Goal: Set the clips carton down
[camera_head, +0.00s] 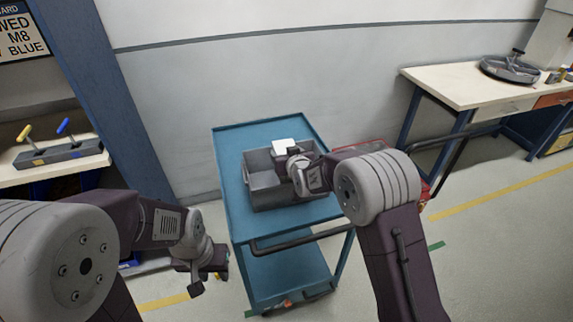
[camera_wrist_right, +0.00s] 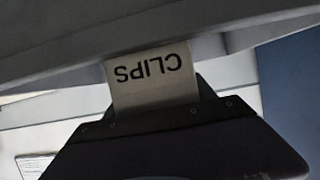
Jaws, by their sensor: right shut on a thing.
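The clips carton (camera_wrist_right: 153,78) shows in the right wrist view as a pale box with an upside-down CLIPS label. Its white top (camera_head: 284,146) shows in the head view, at the grey bin on the cart. My right gripper (camera_head: 294,156) is shut on the carton, over the bin. Its fingers are mostly hidden by the wrist in the head view. The carton's underside is hidden, so I cannot tell whether it touches the bin floor. My left gripper (camera_head: 208,276) hangs low, left of the cart; its jaw opening is unclear.
The grey bin (camera_head: 262,184) stands on the blue cart (camera_head: 232,150), which has a dark handle (camera_head: 290,240). A red-edged container (camera_head: 425,190) is partly hidden behind my right arm. A workbench (camera_head: 455,90) stands right; a shelf holds a tool block (camera_head: 62,153) left.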

